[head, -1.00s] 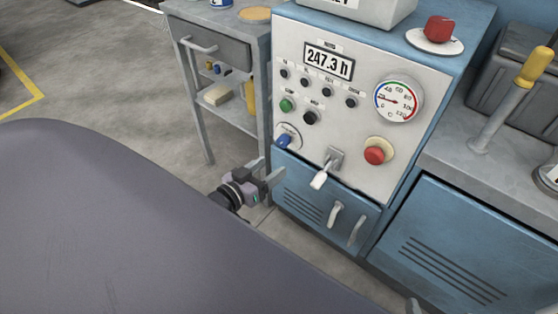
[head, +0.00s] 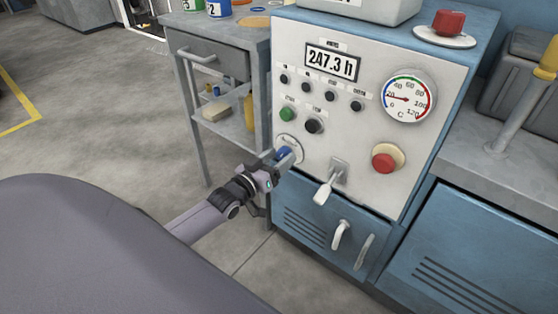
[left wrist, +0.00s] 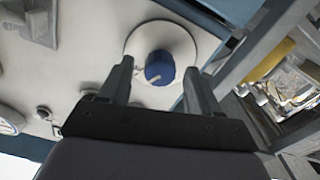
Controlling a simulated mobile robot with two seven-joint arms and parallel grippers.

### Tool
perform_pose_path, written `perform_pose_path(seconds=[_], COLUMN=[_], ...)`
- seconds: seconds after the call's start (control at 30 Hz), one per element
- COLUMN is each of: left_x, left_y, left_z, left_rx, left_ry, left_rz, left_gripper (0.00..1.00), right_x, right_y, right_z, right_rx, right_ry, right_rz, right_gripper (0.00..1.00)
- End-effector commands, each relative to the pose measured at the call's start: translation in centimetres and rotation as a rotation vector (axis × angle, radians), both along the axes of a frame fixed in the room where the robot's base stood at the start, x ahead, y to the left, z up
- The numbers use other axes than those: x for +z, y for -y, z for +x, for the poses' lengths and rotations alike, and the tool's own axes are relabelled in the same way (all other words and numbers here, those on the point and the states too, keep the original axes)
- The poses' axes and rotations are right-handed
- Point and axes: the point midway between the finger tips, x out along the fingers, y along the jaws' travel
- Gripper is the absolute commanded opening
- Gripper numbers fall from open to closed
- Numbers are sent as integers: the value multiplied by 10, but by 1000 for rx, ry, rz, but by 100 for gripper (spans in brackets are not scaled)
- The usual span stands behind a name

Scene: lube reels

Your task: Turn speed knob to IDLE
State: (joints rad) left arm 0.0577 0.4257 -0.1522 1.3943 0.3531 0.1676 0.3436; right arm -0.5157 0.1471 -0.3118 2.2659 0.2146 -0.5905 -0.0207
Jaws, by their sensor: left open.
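The blue speed knob (head: 283,154) sits on a round white dial plate (head: 291,142) at the lower left of the control panel (head: 330,130). In the left wrist view the knob (left wrist: 159,68) shows between and just beyond the two fingertips, on its white disc (left wrist: 180,40). My left gripper (head: 285,160) is open at the knob, with a finger on either side of it in the picture. I cannot tell whether the fingers touch it. The dial's lettering is too small to read. My right gripper is not in view.
A white-handled lever (head: 326,187) is just right of the knob, with a red button (head: 384,162) beyond it. Green (head: 287,114) and black (head: 314,125) buttons are above. A grey cart (head: 206,100) stands close on the left. Open floor lies in front.

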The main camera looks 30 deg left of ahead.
Motion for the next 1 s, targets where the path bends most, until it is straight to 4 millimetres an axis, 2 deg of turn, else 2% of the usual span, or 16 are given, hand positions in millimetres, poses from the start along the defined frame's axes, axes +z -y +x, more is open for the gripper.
perform_pose_path(seconds=[0.1, 0.4, 0.43, 0.5, 0.6, 1.0], left_x=[-1, 0, 0, 0, 0, 1], left_y=[1, 1, 1, 1, 1, 1], left_z=[6, 7, 7, 7, 7, 7], left_rx=[0, -1, -1, 0, 0, 0], left_ry=[-1, -2, -2, -1, -1, -6], left_rz=[-1, 0, 0, 0, 0, -63], left_gripper=[63, 63, 56, 33, 6, 6], right_x=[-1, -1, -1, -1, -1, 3], right_y=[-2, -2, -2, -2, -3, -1], right_z=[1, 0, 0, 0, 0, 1], right_rx=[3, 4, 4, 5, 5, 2], right_ry=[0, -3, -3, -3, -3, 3], right_rz=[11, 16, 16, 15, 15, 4], right_gripper=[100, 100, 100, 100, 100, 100])
